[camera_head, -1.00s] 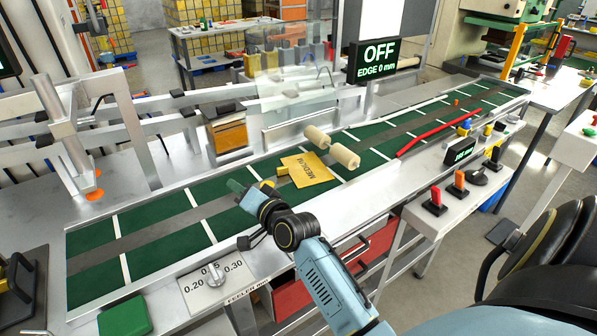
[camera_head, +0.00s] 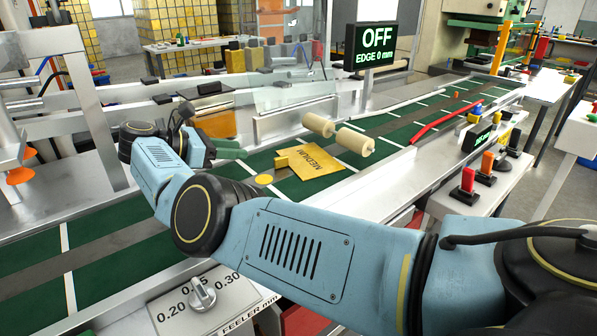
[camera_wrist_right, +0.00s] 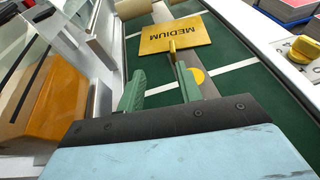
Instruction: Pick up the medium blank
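The medium blank (camera_head: 318,164) is a flat yellow plate marked MEDIUM, lying on the green belt (camera_head: 397,133). A small yellow tab (camera_head: 282,161) shows at its near left edge. My right gripper (camera_head: 232,149) reaches over the belt to the left of the blank, its green fingers pointing towards it. In the right wrist view the blank (camera_wrist_right: 175,33) lies ahead of the fingers (camera_wrist_right: 158,72). They are apart with nothing between them. The tab (camera_wrist_right: 172,46) appears close to the right fingertip; I cannot tell whether they touch. My left gripper is not in view.
A yellow disc (camera_head: 264,179) lies on the belt beside the blank. Two cream rollers (camera_head: 318,125) stand close behind the blank. An orange-fronted block (camera_head: 216,124) is behind my gripper. A red strip (camera_head: 445,122) lies along the belt's right side.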

